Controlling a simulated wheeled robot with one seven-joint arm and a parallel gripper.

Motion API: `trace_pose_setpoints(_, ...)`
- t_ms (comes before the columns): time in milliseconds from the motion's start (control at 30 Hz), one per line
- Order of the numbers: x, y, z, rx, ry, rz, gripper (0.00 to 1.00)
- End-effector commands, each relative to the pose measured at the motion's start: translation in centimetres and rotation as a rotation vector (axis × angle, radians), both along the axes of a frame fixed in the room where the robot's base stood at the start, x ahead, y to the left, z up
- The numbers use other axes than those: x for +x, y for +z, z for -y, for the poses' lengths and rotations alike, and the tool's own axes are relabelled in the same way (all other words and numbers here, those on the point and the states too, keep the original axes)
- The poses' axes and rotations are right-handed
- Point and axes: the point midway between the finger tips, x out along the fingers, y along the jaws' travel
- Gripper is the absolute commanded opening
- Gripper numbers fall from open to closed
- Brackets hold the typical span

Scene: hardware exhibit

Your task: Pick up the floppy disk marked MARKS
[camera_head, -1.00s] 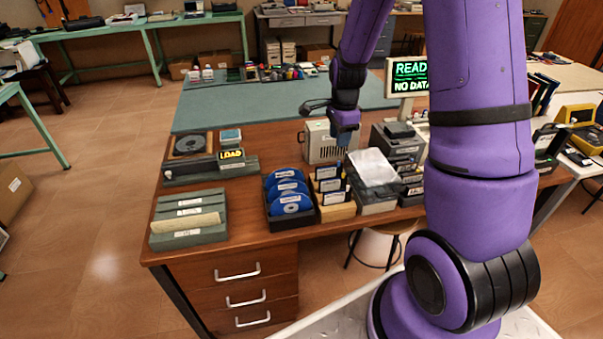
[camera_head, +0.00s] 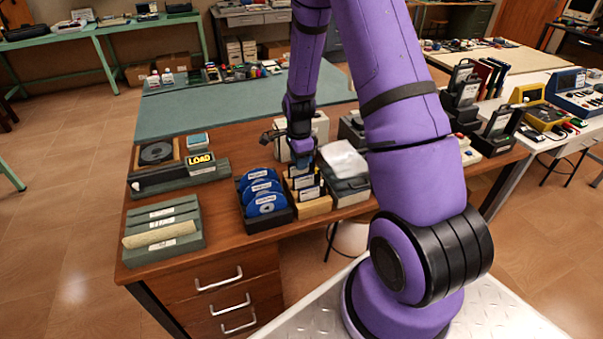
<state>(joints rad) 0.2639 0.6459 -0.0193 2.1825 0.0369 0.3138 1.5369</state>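Several dark floppy disks with pale labels (camera_head: 309,193) stand upright in a light wooden holder (camera_head: 313,208) near the front of the brown desk. The label writing is too small to read, so I cannot tell which disk is marked MARKS. My gripper (camera_head: 304,164) points down over the back of this holder, at or just above the rear disks. Its fingertips are small and partly merge with the disks behind them. I cannot tell whether it is open, shut or touching a disk.
A black box of blue discs (camera_head: 265,225) stands directly left of the holder. A grey case with a white cloth (camera_head: 343,160) stands directly right. A beige device (camera_head: 318,130) is behind. A grey slotted rack (camera_head: 190,241) is farther left, with bare desk between.

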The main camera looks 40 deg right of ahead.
Motion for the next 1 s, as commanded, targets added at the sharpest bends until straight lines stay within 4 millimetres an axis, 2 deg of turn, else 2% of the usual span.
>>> trace_pose_setpoints(33,0.0,-0.8,-0.1,0.001,0.0,-0.003,0.34)
trace_pose_setpoints(200,0.1,-2.6,-0.1,0.0,0.001,-0.001,0.34)
trace_pose_setpoints(533,0.1,-3.1,-0.1,0.0,0.0,0.001,0.34)
trace_pose_setpoints(567,0.1,-3.1,-0.1,0.0,0.0,0.001,0.29)
trace_pose_setpoints(700,0.1,-3.1,-0.1,0.0,0.0,0.0,0.0)
trace_pose_setpoints(1000,0.1,-3.1,-0.1,0.0,0.001,0.0,0.0)
